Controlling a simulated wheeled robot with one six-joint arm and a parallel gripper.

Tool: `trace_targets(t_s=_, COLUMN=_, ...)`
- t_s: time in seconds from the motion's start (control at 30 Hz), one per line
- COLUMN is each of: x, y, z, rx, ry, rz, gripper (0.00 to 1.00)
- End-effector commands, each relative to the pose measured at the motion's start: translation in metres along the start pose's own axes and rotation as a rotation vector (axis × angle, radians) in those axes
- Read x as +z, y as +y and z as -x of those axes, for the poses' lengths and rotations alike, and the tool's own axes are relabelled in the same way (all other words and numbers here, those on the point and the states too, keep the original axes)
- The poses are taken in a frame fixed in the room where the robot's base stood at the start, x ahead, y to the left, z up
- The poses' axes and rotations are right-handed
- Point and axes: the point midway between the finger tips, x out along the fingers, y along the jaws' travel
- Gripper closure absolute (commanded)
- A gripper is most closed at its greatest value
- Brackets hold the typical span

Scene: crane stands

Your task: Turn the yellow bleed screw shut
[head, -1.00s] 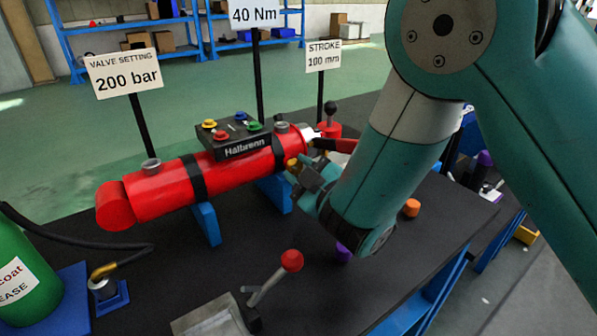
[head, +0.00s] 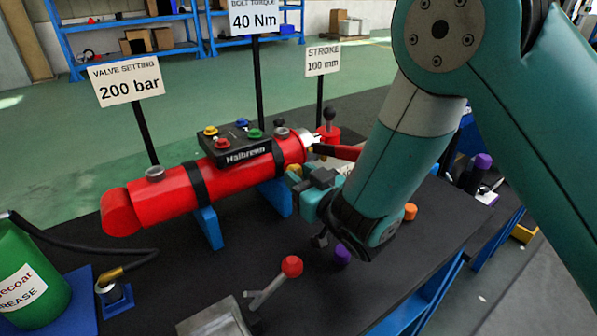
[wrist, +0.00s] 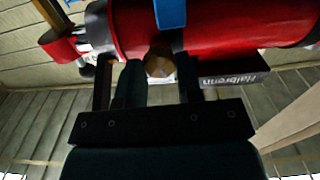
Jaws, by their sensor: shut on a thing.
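The yellow bleed screw (head: 294,171) is on the near side of the red cylinder (head: 170,195), towards its right end. In the head view my gripper (head: 303,178) reaches it from the lower right and covers most of it. In the wrist view the screw's brownish-gold head (wrist: 159,66) sits between the two dark fingers of my gripper (wrist: 160,78), close against the red cylinder body. My gripper is shut on the screw. How far the screw is turned in cannot be told.
A black box (head: 238,146) with coloured knobs sits on top of the cylinder. A red-knobbed lever (head: 291,266) stands in front on the black bench. A purple cap (head: 342,254) and an orange cap (head: 410,212) lie near my wrist. Sign posts stand behind.

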Motion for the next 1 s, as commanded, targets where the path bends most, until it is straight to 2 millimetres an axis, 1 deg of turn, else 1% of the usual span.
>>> trace_targets(t_s=0.03, x=0.0033, y=-0.0003, z=0.0025, rx=0.001, ry=-0.018, rz=-0.040, gripper=0.91)
trace_targets(t_s=0.2, x=0.0042, y=-0.0011, z=0.0026, rx=0.001, ry=-0.019, rz=-0.157, gripper=0.91)
trace_targets(t_s=0.4, x=0.0053, y=-0.0018, z=0.0026, rx=0.000, ry=-0.020, rz=-0.252, gripper=0.91)
trace_targets(t_s=0.63, x=0.0061, y=-0.0023, z=0.0024, rx=0.000, ry=-0.019, rz=-0.303, gripper=0.91)
trace_targets(t_s=1.0, x=0.0061, y=-0.0027, z=0.0021, rx=-0.001, ry=-0.017, rz=-0.313, gripper=0.91)
